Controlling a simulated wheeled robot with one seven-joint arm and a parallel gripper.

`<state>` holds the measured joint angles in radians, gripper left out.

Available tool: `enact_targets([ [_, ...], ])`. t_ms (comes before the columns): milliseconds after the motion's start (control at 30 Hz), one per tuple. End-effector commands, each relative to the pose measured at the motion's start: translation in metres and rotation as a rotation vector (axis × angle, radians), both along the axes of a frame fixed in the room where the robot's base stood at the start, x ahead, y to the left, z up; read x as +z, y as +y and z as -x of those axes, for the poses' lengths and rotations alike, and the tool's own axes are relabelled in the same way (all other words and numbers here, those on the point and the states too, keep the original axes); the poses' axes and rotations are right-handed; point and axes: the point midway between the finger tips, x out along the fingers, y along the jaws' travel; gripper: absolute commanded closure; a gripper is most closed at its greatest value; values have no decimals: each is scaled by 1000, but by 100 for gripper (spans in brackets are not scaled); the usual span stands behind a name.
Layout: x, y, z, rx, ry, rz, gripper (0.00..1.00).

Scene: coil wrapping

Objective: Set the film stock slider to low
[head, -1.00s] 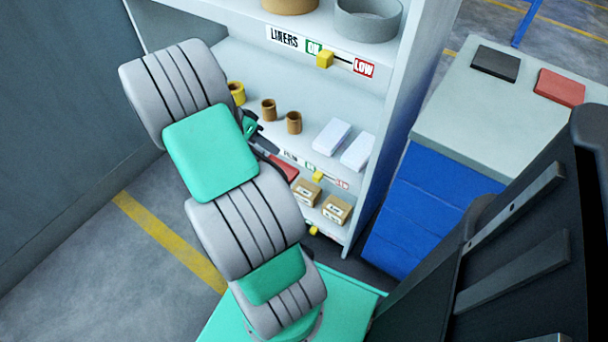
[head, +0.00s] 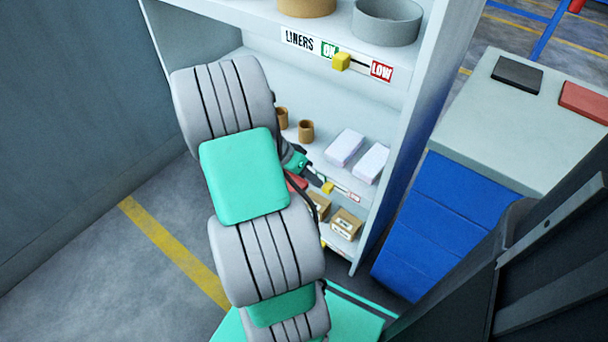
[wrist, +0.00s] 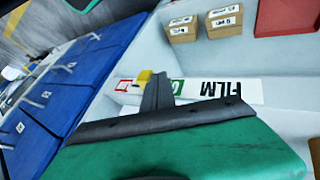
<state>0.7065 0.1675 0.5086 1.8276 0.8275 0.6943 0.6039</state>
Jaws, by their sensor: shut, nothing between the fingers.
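The film stock slider's yellow knob (wrist: 143,77) shows in the wrist view on an upside-down label strip reading FILM (wrist: 232,89). The knob sits between the green mark (wrist: 178,87) and the red mark (wrist: 124,84). My gripper (wrist: 158,92) is shut and empty, its tip right beside the knob on the green side. I cannot tell whether they touch. In the head view a yellow knob (head: 327,187) shows on the middle shelf's edge, just right of my gripper (head: 306,168); my arm hides the left of that strip.
The upper shelf has a LINERS slider (head: 341,62). White boxes (head: 344,147) stand on the middle shelf, and cardboard boxes (head: 346,224) below it. A blue drawer cabinet (head: 440,220) stands to the right. Grey floor (head: 130,270) is open at left.

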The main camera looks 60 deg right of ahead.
Motion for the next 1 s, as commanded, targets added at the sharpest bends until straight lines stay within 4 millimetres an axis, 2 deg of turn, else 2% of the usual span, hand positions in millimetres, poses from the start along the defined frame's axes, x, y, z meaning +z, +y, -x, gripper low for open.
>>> enact_targets([
  [333, 1, 1, 3, 0, 1, -1, 100],
  [567, 3, 6, 37, -3, 2, -1, 100],
  [667, 1, 7, 45, 0, 1, -2, 100],
  [1000, 0, 8, 47, -4, 5, -4, 100],
])
